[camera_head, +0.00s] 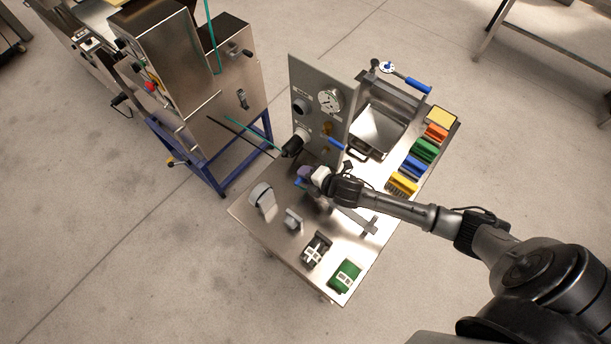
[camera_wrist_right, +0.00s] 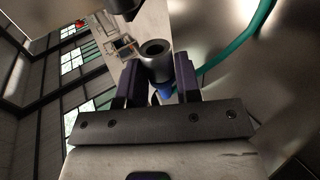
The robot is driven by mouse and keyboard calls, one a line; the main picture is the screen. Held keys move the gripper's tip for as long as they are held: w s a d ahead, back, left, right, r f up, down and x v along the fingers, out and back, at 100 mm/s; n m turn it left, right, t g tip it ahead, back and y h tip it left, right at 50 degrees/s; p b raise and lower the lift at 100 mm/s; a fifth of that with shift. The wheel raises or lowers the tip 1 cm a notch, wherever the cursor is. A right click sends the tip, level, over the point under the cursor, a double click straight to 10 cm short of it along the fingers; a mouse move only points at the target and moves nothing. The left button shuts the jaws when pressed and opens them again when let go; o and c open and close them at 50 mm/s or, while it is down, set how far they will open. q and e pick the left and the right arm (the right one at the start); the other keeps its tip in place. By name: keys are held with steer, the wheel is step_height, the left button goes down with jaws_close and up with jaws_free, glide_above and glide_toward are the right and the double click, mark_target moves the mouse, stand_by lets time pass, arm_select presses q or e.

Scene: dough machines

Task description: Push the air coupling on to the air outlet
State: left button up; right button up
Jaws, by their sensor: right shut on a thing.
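The air coupling shows in the right wrist view as a grey metal cylinder (camera_wrist_right: 156,60) with a round open end and a blue part behind it. My right gripper (camera_wrist_right: 158,85) is shut on it, with a purple finger on each side. In the head view my right gripper (camera_head: 309,177) is low in front of the upright grey panel (camera_head: 318,80), above the table; the coupling is mostly hidden there. The panel carries a gauge (camera_head: 330,100), dark round ports and a brass fitting (camera_head: 328,128) with a blue lever. I cannot tell for sure which one is the air outlet. My left gripper is not in view.
A teal hose (camera_wrist_right: 240,45) curves at right in the wrist view. The steel table (camera_head: 262,232) holds several coloured brushes (camera_head: 413,166), a metal tray, a green block (camera_head: 345,275) and small fixtures. A steel machine (camera_head: 225,115) on a blue frame stands left, beyond a floor gap.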

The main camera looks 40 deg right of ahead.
steer(key=d, duration=0.2)
steer(key=w+d, duration=0.1)
steer(key=d, duration=0.2)
steer(key=shift+w+d, duration=0.15)
steer(key=shift+d, duration=0.1)
steer(key=shift+w+d, duration=0.2)
steer(key=shift+d, duration=0.55)
steer(key=shift+w+d, duration=0.15)
steer(key=shift+d, duration=0.6)
steer(key=shift+d, duration=0.15)
stand_by(0.7)
steer(key=o, duration=0.5)
steer(key=shift+f, duration=0.1)
steer(key=o, duration=0.3)
steer(key=shift+w+d, duration=0.1)
steer(key=shift+d, duration=0.05)
steer(key=shift+o, duration=1.1)
steer(key=shift+a, duration=0.2)
steer(key=shift+o, duration=1.1)
